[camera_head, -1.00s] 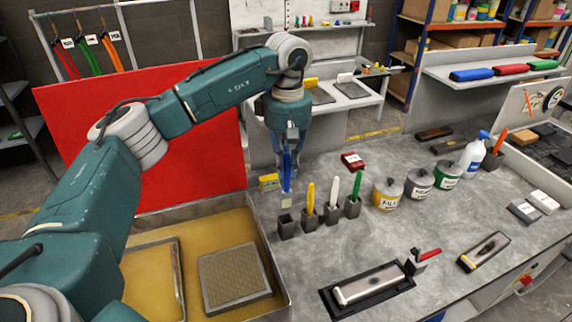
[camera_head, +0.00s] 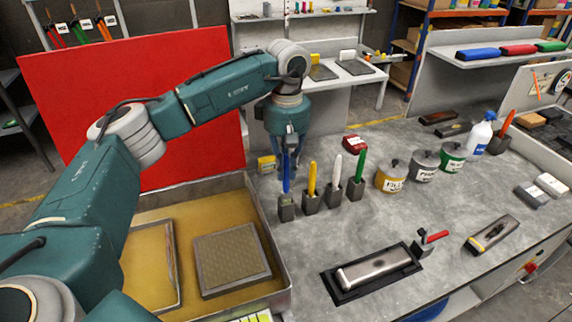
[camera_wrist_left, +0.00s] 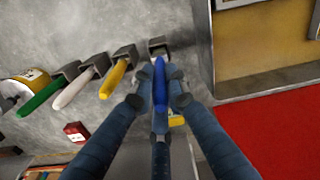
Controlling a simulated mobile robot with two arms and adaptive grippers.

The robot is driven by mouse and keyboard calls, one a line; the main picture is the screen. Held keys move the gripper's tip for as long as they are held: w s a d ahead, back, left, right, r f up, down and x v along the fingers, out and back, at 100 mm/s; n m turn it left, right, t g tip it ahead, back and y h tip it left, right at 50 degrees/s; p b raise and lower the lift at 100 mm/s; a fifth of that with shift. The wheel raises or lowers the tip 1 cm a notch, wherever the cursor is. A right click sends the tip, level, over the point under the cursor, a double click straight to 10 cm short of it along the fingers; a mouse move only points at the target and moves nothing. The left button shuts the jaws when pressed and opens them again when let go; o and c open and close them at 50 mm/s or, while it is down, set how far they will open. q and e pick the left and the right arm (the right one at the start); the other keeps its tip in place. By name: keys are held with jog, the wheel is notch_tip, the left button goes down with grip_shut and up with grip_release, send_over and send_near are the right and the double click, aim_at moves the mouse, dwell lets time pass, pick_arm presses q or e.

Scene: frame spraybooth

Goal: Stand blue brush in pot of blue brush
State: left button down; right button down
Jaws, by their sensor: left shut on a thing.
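My left gripper (camera_head: 287,168) is shut on the blue brush (camera_head: 286,182), gripping its handle with the brush upright. The brush also shows between the fingers in the left wrist view (camera_wrist_left: 160,84). Below it stands the grey pot of the blue brush (camera_head: 286,212), leftmost in a row of small pots. The brush's lower end meets the pot's mouth in the head view. In the left wrist view the pot (camera_wrist_left: 158,44) lies just beyond the brush tip, part of its dark opening showing. I cannot tell how deep the brush sits. My right gripper is not in view.
Pots with yellow (camera_head: 312,178), white (camera_head: 336,172) and green (camera_head: 359,168) brushes stand close to the right. A yellow block (camera_head: 266,165) and a red box (camera_head: 355,144) lie behind. The metal tray rim (camera_head: 262,232) is close on the left.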

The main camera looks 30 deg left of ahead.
pick_arm(q)
jog(key=shift+f, duration=0.6)
jog(key=shift+f+b, duration=0.5)
jog(key=shift+b, duration=0.05)
jog(key=shift+f, duration=0.45)
dwell(0.3)
jog(key=c, duration=1.6)
grip_release()
jog(key=shift+c, duration=0.2)
notch_tip(320, 180, up, 12)
